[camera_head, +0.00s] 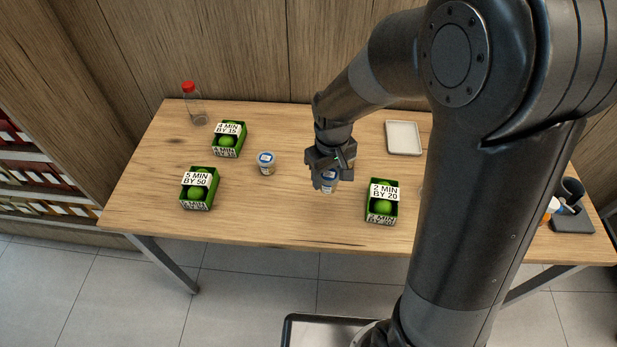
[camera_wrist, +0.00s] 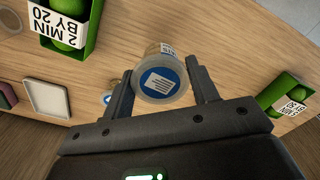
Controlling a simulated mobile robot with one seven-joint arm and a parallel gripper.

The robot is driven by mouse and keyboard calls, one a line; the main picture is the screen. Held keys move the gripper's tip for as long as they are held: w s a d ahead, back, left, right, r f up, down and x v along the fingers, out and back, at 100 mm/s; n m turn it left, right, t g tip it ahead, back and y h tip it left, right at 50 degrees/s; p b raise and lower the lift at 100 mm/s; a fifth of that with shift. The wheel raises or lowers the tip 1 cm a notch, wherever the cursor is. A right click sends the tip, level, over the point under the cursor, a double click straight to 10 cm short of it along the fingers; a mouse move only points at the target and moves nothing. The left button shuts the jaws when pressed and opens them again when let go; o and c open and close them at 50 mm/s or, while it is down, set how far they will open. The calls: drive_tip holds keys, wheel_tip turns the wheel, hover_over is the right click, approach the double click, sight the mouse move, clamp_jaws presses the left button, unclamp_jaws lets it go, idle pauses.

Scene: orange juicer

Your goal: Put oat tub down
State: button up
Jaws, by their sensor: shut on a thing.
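The oat tub (camera_head: 329,180) is a small clear tub with a blue and white lid. My gripper (camera_head: 325,166) is shut on it, over the middle front of the wooden table. In the wrist view the tub (camera_wrist: 160,80) sits between the two fingers of my gripper (camera_wrist: 160,90), its lid facing the camera. I cannot tell whether its base touches the table. A second, similar tub (camera_head: 266,163) stands on the table to the left.
Green boxes stand at right (camera_head: 382,202), left front (camera_head: 199,188) and left back (camera_head: 229,139). A clear bottle with a red cap (camera_head: 194,104) stands at back left. A pale tray (camera_head: 403,138) lies at the back. Bare wood lies between the tubs and the left boxes.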

drive_tip(key=shift+w+d+r, duration=0.2)
drive_tip(key=shift+d+r, duration=0.05)
drive_tip(key=shift+d, duration=0.1)
drive_tip(key=w+a+n, duration=0.1)
drive_tip(key=w+a, duration=0.3)
drive_tip(key=w, duration=1.1)
drive_tip(key=w+a+n, duration=0.1)
drive_tip(key=w+a, duration=0.3)
drive_tip(key=w, duration=1.1)
drive_tip(key=a+f, duration=0.2)
drive_tip(key=a, duration=0.1)
drive_tip(key=w+a+f, duration=0.1)
drive_tip(key=a+f, duration=0.1)
drive_tip(key=a, duration=0.2)
drive_tip(key=a+f, duration=0.2)
drive_tip(key=a, duration=0.2)
drive_tip(key=shift+w+a+f, duration=0.1)
drive_tip(key=shift+w+f, duration=0.2)
drive_tip(key=shift+w, duration=0.1)
drive_tip(key=shift+f, duration=2)
drive_tip(key=shift+f, duration=0.1)
drive_tip(key=o, duration=1)
